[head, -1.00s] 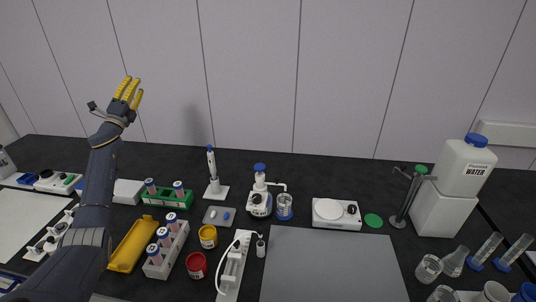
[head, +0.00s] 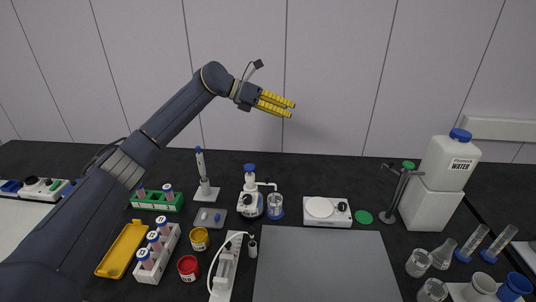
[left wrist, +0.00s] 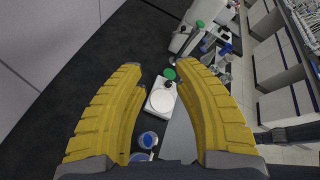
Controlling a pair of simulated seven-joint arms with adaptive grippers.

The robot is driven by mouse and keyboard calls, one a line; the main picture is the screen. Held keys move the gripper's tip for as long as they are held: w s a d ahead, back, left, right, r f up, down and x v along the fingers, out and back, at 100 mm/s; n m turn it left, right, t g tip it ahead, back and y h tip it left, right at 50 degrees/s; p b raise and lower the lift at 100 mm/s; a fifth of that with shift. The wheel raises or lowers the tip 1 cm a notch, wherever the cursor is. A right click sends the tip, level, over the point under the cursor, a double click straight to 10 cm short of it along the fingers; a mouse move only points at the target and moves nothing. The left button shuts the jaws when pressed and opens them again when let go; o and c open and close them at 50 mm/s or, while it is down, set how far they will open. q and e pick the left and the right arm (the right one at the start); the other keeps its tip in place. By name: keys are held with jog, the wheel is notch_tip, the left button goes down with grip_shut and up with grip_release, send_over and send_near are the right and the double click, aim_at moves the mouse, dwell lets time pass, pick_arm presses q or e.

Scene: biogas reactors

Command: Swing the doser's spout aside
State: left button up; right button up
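The doser (head: 250,204) stands upright on the black bench in the head view, a white bottle-top unit with a blue cap. My right gripper is out of view.
A white balance (head: 328,212) and a green disc (head: 363,217) lie right of the doser. A pen-like tool on a stand (head: 205,190) is at its left. A grey mat (head: 325,267) lies in front, bare. A water canister (head: 450,160) stands far right.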

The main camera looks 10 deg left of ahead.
pick_arm(q)
jog(key=s+d+f+m+g+y, duration=0.2)
jog(key=s+d+f+g+y, duration=0.1)
jog(key=s+f+y, duration=0.3)
jog(key=g+y, duration=0.1)
jog(key=y, duration=0.5)
send_over(267, 177)
jog(key=shift+n, duration=0.4)
notch_tip(267, 177, down, 6)
jog(key=shift+w+r, duration=0.1)
jog(key=shift+r, duration=0.15)
jog(key=shift+f, duration=4.25)
jog(key=shift+w+a, duration=0.2)
jog(key=shift+w, duration=0.1)
